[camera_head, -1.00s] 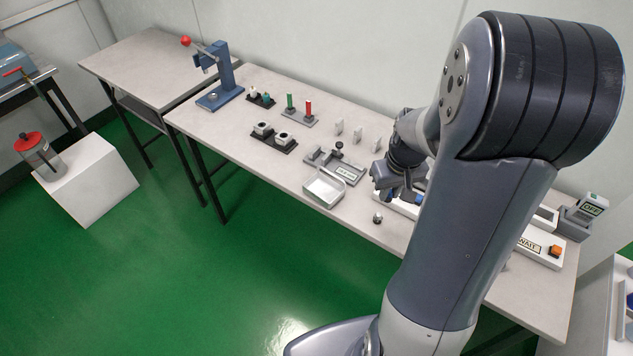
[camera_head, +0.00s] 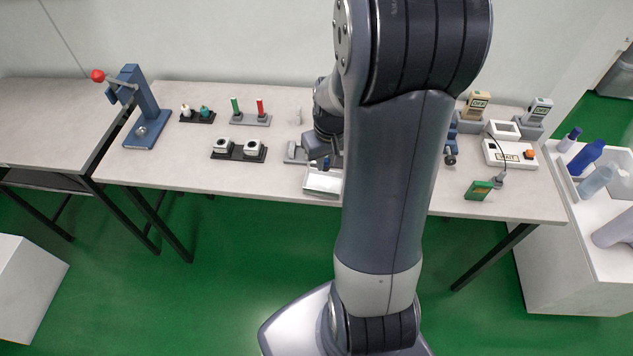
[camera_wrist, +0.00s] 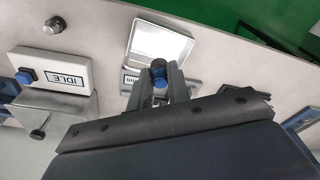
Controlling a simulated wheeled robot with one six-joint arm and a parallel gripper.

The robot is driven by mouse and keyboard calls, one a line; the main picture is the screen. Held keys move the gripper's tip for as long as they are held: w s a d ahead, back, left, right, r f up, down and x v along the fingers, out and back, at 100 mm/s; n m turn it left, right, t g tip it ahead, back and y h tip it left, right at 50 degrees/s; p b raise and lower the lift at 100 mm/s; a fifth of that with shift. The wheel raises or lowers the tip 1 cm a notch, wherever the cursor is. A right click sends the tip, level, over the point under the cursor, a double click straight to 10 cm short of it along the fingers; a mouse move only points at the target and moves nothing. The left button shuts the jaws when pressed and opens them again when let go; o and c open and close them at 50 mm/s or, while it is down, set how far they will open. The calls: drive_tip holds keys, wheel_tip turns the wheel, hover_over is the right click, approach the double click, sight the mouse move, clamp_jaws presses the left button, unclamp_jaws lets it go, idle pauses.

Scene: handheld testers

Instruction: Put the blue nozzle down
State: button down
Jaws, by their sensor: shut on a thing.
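My gripper (camera_wrist: 160,92) is shut on the blue nozzle (camera_wrist: 158,66), whose rounded blue end shows between the fingertips in the wrist view. Beyond it is a shallow white tray (camera_wrist: 146,34), and a grey fixture with a label plate (camera_wrist: 130,81) lies beside and partly behind the fingers. In the head view my gripper (camera_head: 320,158) is at the bench, just behind the white tray (camera_head: 322,183). My arm hides the bench to its right. I cannot tell whether the nozzle touches anything below.
Right of my arm are a green card (camera_head: 479,190) and a button box (camera_head: 510,154).

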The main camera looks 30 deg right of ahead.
sight(325, 188)
wheel_tip(325, 188, down, 8)
drive_tip(key=shift+f, duration=0.15)
idle(0.3)
drive_tip(key=shift+f+b, duration=0.2)
drive_tip(key=shift+b, duration=0.15)
drive_tip(key=c, duration=1.6)
unclamp_jaws()
drive_tip(key=shift+r, duration=0.1)
drive_tip(key=r, duration=0.4)
drive_tip(key=s+r+p, duration=0.1)
drive_tip(key=r, duration=0.7)
drive_tip(key=shift+s, duration=0.25)
